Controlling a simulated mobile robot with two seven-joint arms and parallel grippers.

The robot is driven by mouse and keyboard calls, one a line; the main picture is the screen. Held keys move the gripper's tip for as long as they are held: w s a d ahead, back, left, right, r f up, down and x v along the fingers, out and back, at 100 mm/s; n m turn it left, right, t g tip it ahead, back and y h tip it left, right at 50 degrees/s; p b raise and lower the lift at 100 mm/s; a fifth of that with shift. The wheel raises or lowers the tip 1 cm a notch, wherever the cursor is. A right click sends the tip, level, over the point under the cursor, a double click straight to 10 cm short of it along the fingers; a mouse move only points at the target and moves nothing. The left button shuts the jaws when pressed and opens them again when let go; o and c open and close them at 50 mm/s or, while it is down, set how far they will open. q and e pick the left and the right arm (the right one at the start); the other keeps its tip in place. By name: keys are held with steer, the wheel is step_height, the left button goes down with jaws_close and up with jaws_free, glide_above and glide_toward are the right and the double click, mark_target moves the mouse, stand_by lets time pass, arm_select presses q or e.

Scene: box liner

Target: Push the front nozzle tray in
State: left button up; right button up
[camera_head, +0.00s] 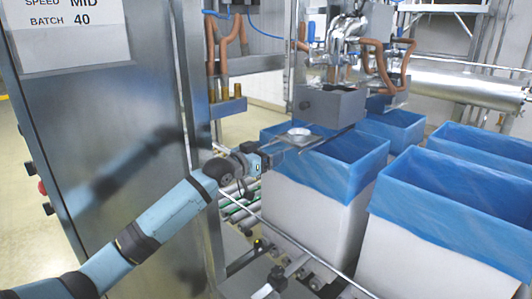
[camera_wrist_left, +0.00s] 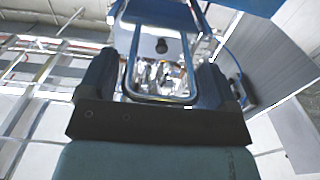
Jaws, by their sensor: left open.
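The front nozzle tray (camera_head: 314,141) is a thin metal tray sticking out below the grey nozzle block (camera_head: 331,103), over the front blue-lined box (camera_head: 330,215). A round shallow metal dish (camera_head: 299,132) shows on it. My left gripper (camera_head: 272,153) is at the tray's near left end; whether it touches the tray is unclear. In the left wrist view, my left gripper's (camera_wrist_left: 155,85) fingers stand apart, one on each side of a rounded metal loop (camera_wrist_left: 165,101) that looks like the tray's outer end. My right gripper is in neither view.
More blue-lined boxes (camera_head: 455,220) stand to the right and behind. A tall steel cabinet (camera_head: 110,130) stands left, beside my left arm. Copper-coloured hoses (camera_head: 228,50) and a horizontal steel cylinder (camera_head: 460,88) are at the back. Rollers (camera_head: 240,212) run below the gripper.

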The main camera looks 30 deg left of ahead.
arm_select(q)
steer(key=c, duration=1)
steer(key=b, duration=0.3)
glide_toward(311, 135)
steer(key=x, duration=0.5)
steer(key=shift+w+a+f, duration=0.15)
steer(key=shift+w+a, duration=0.05)
steer(key=shift+w, duration=0.1)
steer(key=shift+w+d, duration=0.2)
steer(key=shift+w, duration=0.4)
steer(key=shift+b, duration=0.3)
steer(key=shift+r, duration=0.3)
